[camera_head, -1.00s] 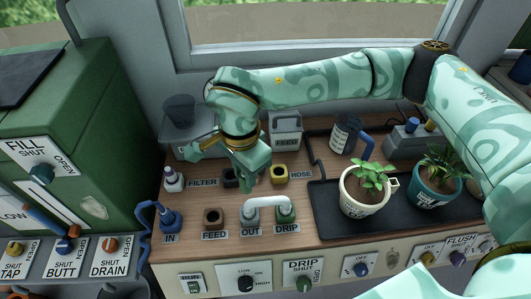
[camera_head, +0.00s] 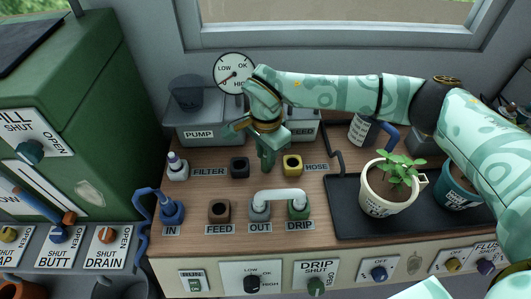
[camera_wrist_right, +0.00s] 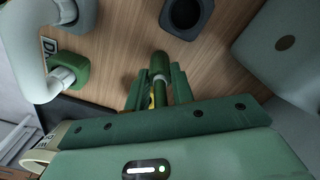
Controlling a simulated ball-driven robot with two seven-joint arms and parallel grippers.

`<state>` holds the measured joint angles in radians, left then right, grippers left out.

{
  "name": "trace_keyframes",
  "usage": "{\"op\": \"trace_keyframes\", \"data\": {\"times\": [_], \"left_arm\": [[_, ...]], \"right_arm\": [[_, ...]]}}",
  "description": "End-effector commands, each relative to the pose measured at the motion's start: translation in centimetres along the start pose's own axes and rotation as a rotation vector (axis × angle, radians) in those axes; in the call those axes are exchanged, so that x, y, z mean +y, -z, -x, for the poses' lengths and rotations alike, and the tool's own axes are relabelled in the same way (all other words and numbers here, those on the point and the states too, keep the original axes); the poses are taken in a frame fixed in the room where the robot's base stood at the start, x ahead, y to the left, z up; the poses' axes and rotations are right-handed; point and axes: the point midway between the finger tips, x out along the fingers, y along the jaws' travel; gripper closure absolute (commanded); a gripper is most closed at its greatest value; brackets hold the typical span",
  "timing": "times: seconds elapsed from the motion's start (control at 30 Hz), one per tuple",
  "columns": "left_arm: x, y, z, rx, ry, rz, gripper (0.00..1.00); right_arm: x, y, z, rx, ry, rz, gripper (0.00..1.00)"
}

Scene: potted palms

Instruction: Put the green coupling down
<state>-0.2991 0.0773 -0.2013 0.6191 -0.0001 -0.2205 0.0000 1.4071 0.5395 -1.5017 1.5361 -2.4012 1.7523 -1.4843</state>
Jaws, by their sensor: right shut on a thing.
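My right gripper (camera_head: 267,160) is shut on the green coupling, over the wooden bench top between the black socket (camera_head: 240,167) and the yellow socket (camera_head: 292,165). In the right wrist view the green coupling (camera_wrist_right: 161,62) is a dark green rod with a grey ring, between the two fingers (camera_wrist_right: 155,92). Its rounded end points away from the palm, near the black socket (camera_wrist_right: 187,12). I cannot tell whether it touches the bench. In the head view the fingers mostly hide it. My left gripper is not in view.
A white pipe (camera_head: 278,195) joins the OUT and DRIP (camera_head: 298,210) sockets in front. The brown FEED socket (camera_head: 219,212) and a blue IN fitting (camera_head: 171,211) stand to the left. A potted plant (camera_head: 388,200) stands on a black tray (camera_head: 345,222) to the right. The pump (camera_head: 208,125) is behind.

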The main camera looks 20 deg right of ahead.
Motion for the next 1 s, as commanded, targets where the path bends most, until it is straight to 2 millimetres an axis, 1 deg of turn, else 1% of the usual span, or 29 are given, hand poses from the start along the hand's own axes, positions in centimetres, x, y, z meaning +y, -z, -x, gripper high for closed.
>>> {"op": "trace_keyframes", "data": {"times": [0.1,0.23,0.27,0.3,0.33,0.57,0.67,0.77,1.0], "left_arm": [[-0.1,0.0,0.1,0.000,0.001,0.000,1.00],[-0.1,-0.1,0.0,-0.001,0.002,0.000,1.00],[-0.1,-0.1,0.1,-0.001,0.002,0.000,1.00],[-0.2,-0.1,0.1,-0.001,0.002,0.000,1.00],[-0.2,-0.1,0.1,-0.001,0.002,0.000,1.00],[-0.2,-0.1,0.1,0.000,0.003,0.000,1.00],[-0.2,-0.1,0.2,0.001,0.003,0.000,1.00],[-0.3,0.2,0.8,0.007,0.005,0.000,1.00],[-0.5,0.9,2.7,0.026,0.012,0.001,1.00]], "right_arm": [[0.0,0.0,0.2,0.000,0.001,0.000,1.00],[0.0,0.0,-0.2,0.000,0.000,-0.001,1.00],[0.0,0.0,-0.1,0.000,0.001,-0.001,0.68],[0.0,0.0,-0.1,0.000,0.001,-0.001,0.57],[0.0,0.0,-0.1,0.000,0.001,-0.001,0.55],[0.0,0.0,-0.1,0.000,0.001,-0.001,0.55],[0.0,0.0,0.4,0.000,0.002,0.000,0.55],[-0.1,0.0,2.1,0.003,0.007,0.000,0.55],[-0.1,0.0,8.0,0.003,0.008,0.000,0.55]]}}
